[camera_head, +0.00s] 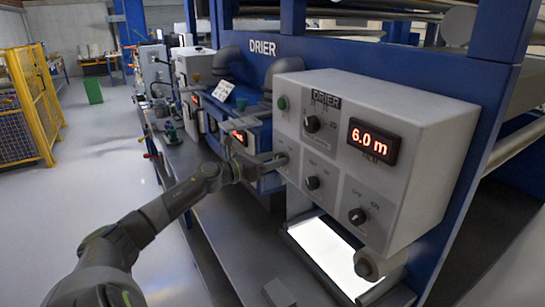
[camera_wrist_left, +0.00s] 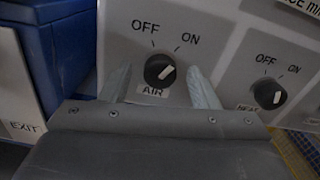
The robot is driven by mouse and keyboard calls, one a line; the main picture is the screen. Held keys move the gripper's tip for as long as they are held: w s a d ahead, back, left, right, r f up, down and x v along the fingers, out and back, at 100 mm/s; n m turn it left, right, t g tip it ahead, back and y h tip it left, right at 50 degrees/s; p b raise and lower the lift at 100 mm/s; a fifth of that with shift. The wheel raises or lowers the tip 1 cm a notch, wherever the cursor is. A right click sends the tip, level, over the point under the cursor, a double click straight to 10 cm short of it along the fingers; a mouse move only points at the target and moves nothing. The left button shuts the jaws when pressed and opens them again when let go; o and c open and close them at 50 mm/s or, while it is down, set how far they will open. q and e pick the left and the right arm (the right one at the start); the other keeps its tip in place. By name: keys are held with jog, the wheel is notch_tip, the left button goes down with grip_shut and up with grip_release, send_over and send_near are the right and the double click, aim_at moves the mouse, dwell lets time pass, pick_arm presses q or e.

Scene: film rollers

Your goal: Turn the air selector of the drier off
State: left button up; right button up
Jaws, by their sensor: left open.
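The air selector (camera_wrist_left: 159,70) is a round black knob with a white mark, above the label AIR in the left wrist view. Its mark slants to the upper right, toward ON. My left gripper (camera_wrist_left: 159,86) is open, with one pale finger on each side of the knob; I cannot tell whether they touch it. In the head view my left gripper (camera_head: 272,160) is at the left edge of the grey drier control box (camera_head: 410,105), and the air selector is hidden behind it. My right gripper is not in view.
The heat knob (camera_wrist_left: 269,93) is close to the right of the air selector. The box also carries an upper knob (camera_head: 312,122), a lower right knob (camera_head: 357,215) and a red display (camera_head: 373,141) reading 6.0 m. A lit white panel (camera_head: 325,252) lies below.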

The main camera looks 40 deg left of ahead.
pick_arm(q)
jog(key=shift+w, duration=0.15)
jog(key=c, duration=1)
jog(key=shift+o, duration=0.2)
